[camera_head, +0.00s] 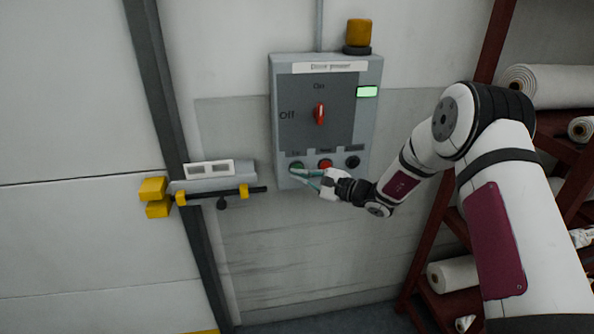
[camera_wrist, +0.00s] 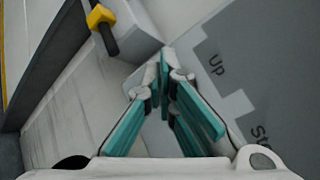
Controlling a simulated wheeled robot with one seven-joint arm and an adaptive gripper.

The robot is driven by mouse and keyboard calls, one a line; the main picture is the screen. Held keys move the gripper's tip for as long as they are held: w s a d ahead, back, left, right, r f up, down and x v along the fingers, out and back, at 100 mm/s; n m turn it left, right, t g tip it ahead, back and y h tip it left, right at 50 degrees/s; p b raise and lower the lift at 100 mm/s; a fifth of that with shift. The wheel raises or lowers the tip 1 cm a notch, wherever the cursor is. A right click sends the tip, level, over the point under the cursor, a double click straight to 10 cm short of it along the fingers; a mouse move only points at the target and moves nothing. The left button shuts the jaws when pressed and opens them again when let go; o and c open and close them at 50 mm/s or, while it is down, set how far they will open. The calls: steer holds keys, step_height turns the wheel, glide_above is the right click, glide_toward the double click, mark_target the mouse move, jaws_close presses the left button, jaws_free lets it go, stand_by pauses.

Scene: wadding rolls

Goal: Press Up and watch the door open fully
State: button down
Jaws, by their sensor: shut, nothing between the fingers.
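The grey control box (camera_head: 276,110) hangs on the wall, its red switch (camera_head: 320,113) pointing up at "On". Along its bottom are a green button (camera_head: 296,166), a red button (camera_head: 325,163) and a dark button (camera_head: 352,161). My gripper (camera_head: 295,174) is shut and empty, its tips at or just below the green button; contact cannot be told. In the wrist view its fingers (camera_wrist: 163,60) meet left of the "Up" label (camera_wrist: 217,65), and the button is hidden. The white panelled door (camera_head: 75,100) fills the left; its lower edge is not clear.
A black bolt (camera_head: 222,193) with yellow fittings (camera_head: 153,190) sits on a bracket beside the dark door rail (camera_head: 160,90). A green indicator (camera_head: 367,91) is lit; an amber lamp (camera_head: 359,32) tops the box. A red rack with white rolls (camera_head: 555,82) stands at right.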

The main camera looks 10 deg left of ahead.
steer(key=shift+w, duration=0.1)
stand_by(0.7)
steer(key=shift+w+a+b, duration=0.1)
steer(key=shift+w+b, duration=0.2)
